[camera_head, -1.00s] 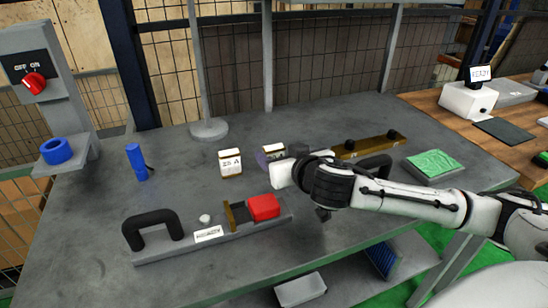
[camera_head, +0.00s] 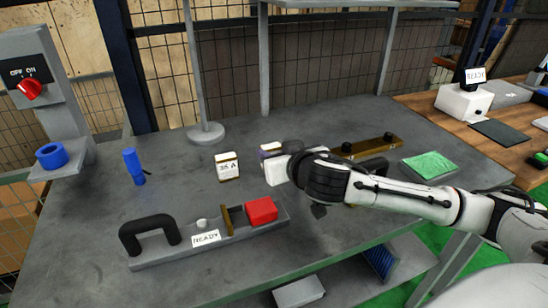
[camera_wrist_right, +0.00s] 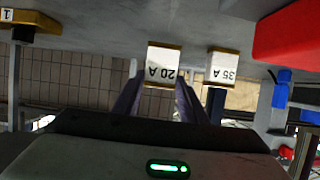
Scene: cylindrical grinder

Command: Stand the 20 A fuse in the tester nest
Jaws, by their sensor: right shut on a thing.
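The 20 A fuse (camera_wrist_right: 164,62), a white block with a brown end, sits between the fingers of my right gripper (camera_wrist_right: 160,98), which is shut on it. In the head view the fuse (camera_head: 271,147) shows only partly behind my right gripper (camera_head: 264,154). Its height above the bench cannot be told surely. The grey fixture (camera_head: 166,258), labelled READY, lies in front, with a black handle, a brown upright plate (camera_head: 226,219) and a red block (camera_head: 261,211). Which part is the nest is unclear. My left gripper is not in view.
The 35 A fuse (camera_head: 227,168) stands left of my right gripper, and shows in the wrist view (camera_wrist_right: 224,66). A brown bar (camera_head: 372,147) with black knobs and a green-topped tray (camera_head: 430,166) are right.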

